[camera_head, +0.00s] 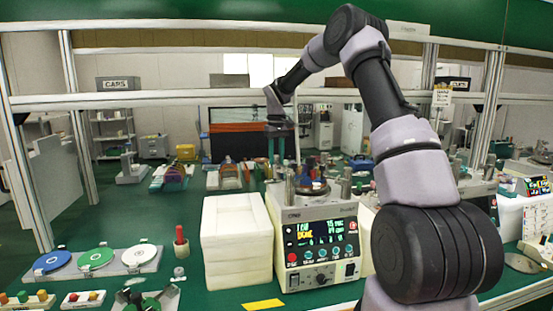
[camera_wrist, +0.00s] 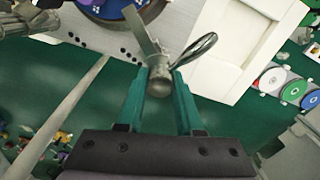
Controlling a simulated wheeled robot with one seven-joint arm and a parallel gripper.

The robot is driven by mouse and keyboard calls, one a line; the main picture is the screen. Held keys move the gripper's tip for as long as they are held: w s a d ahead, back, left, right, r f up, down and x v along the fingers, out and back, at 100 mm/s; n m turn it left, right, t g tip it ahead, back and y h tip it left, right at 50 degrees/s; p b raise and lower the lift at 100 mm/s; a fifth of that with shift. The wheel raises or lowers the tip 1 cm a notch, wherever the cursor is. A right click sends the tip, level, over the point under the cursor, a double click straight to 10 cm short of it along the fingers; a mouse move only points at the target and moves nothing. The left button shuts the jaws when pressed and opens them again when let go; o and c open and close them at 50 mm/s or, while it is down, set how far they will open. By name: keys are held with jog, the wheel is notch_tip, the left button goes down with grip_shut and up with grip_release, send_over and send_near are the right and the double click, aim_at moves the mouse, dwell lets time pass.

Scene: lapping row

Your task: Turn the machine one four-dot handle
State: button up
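The machine (camera_head: 300,215) with a lit display stands right of the white blocks, with its round plate on top. In the wrist view its pale top (camera_wrist: 105,42) has small black dots in groups. A metal handle (camera_wrist: 195,48) with a grey round hub (camera_wrist: 158,82) and a flat bar reaches out from that edge. My gripper (camera_wrist: 161,76) has its teal fingers apart, one on each side of the hub. I cannot tell whether they touch it. In the head view my gripper (camera_head: 279,145) points down behind the machine, and the handle cannot be made out.
White stacked blocks (camera_head: 236,240) stand close left of the machine. A rack with blue, green and white discs (camera_head: 97,258) lies on the green bench farther left. A red-topped peg (camera_head: 180,240) stands beside it. A second machine is partly behind my arm at right.

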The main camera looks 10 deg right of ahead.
grip_shut()
dwell(1.1)
